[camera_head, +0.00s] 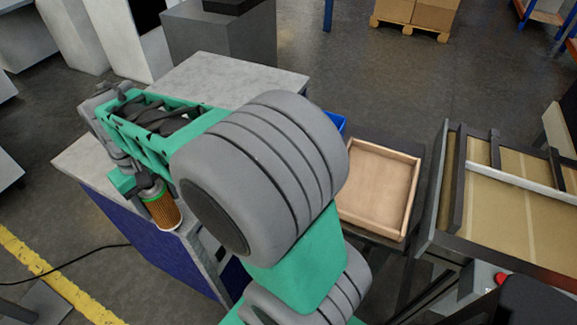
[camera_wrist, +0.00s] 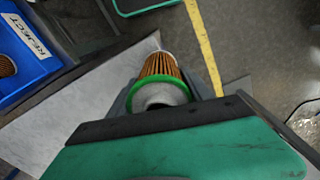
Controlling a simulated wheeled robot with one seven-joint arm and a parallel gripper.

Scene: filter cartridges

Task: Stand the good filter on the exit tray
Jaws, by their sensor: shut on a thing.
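My gripper (camera_head: 145,187) is shut on a filter cartridge (camera_head: 162,208) with orange-brown pleats and a green ring at its gripped end. In the wrist view the filter (camera_wrist: 160,67) sits between the two dark fingers (camera_wrist: 163,92), its pleated end pointing away from the camera. The gripper holds it near the edge of the grey-topped table (camera_head: 235,77). Whether it touches anything below cannot be told. A shallow wooden tray (camera_head: 412,190) lies right of my arm and looks empty; no label shows that it is the exit tray.
In the head view my arm hides most of the bin. A bench with a metal frame (camera_head: 510,178) stands at the far right. A black cable (camera_head: 75,259) crosses the floor.

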